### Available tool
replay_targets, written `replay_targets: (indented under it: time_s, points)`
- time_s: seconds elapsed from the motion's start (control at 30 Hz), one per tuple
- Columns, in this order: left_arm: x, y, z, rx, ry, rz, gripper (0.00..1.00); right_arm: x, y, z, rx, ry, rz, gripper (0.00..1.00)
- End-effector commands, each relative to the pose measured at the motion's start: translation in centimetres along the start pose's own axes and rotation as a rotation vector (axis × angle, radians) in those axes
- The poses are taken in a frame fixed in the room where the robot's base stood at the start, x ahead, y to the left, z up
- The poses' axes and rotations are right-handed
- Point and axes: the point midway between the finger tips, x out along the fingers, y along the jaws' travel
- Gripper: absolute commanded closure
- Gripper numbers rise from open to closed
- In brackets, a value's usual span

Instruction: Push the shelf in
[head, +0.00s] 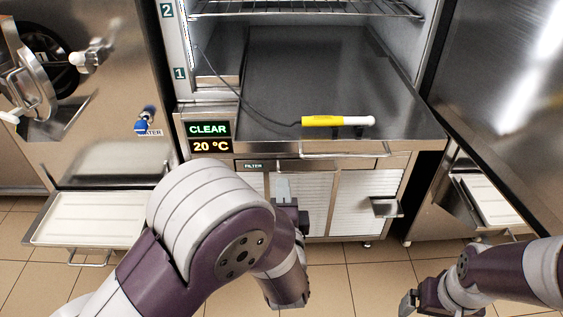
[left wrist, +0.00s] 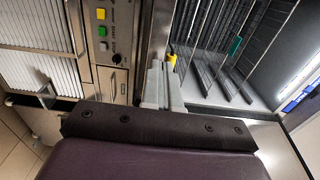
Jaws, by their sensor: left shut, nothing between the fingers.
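A wire shelf (head: 310,12) spans the freezer cavity at the top of the head view, near the "2" label. Its upper surroundings are cut off, and I cannot tell how far it sticks out. Several wire shelves (left wrist: 235,55) also show in the left wrist view. My left gripper (head: 283,185) is shut and empty, low in front of the freezer's lower panel, well below the wire shelf. Its pale fingers (left wrist: 162,85) lie together in the left wrist view. My right gripper (head: 410,300) is at the lower right, far from the shelf; its fingers are not clear.
A yellow-and-white probe (head: 338,121) with a dark cable lies on the freezer's metal floor (head: 310,75). A handle bar (head: 345,153) juts out below it. A steel machine with a white tray (head: 90,218) stands left. A steel door (head: 500,90) stands at right.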

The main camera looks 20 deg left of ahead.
Motion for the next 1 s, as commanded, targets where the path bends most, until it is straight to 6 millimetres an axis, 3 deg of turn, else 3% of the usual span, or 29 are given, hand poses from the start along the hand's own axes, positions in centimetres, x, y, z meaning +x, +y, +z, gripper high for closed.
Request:
replay_targets:
  time_s: [0.3,0.5,1.0]
  points:
    - [6.9,0.1,0.1,-0.002,-0.003,0.000,1.00,0.5,0.0,0.1,0.000,0.000,0.000,0.03]
    - [9.8,0.1,0.0,-0.002,0.001,0.002,1.00,0.6,0.0,0.1,0.000,-0.001,0.000,0.03]
    - [10.9,0.0,0.0,-0.003,0.003,0.002,1.00,0.6,0.0,0.1,0.000,0.000,0.000,0.03]
